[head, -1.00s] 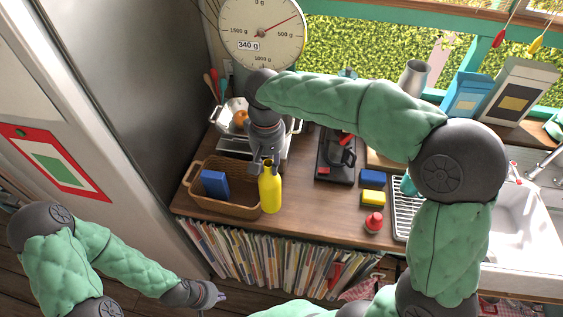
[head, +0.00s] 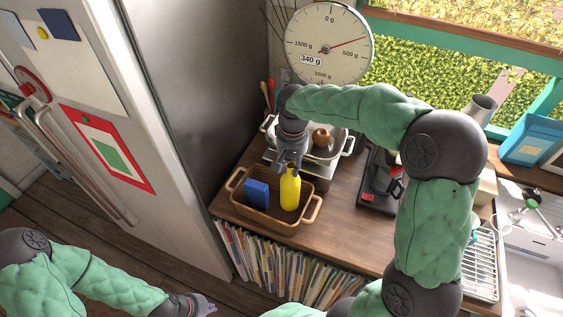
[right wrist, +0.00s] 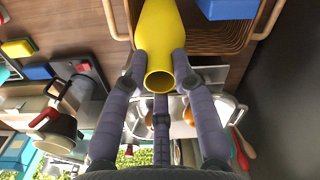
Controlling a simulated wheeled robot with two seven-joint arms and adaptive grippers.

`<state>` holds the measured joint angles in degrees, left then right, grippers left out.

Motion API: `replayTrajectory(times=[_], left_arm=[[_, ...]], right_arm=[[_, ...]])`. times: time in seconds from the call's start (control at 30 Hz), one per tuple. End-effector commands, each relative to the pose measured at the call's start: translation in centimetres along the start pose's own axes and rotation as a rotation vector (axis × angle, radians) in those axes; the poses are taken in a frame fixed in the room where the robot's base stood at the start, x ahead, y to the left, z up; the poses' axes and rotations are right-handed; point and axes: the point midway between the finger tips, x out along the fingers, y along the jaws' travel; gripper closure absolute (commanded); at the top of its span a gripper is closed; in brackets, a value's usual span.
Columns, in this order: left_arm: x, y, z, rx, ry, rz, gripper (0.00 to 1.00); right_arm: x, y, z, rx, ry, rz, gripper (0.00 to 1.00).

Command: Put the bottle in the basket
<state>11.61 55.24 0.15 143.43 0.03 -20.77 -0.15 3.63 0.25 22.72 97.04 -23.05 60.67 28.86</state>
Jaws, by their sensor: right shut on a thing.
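The yellow bottle (head: 291,189) is upright, held by its neck in my right gripper (head: 289,163), which is shut on it. In the right wrist view the bottle (right wrist: 160,35) sits between the fingers (right wrist: 158,75), its open mouth toward the camera. The brown wicker basket (head: 237,203) stands on the counter, and the bottle appears over or inside its right part. Whether the bottle's base touches the basket floor I cannot tell. My left gripper (head: 203,305) is low at the left, away from the counter; its fingers are too small to read.
A blue block (head: 257,193) is in the left part of the basket. Behind it are a white scale with a pan (head: 325,150) and a big dial (head: 329,43). A black coffee maker (head: 382,185) stands to the right. Books (head: 280,270) fill the shelf below. The fridge (head: 150,170) is at left.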

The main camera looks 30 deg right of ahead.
Motion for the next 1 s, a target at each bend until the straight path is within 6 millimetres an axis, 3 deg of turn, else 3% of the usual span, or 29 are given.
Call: replayTrajectory(times=[0.57,1.0], left_arm=[[0.2,-0.1,0.0,0.000,0.001,0.000,1.00],[2.5,-0.9,-0.1,0.000,0.000,0.000,1.00]], right_arm=[[0.6,0.3,-0.1,0.009,0.001,0.000,1.00],[4.0,0.3,-0.1,0.009,0.001,0.000,1.00]])
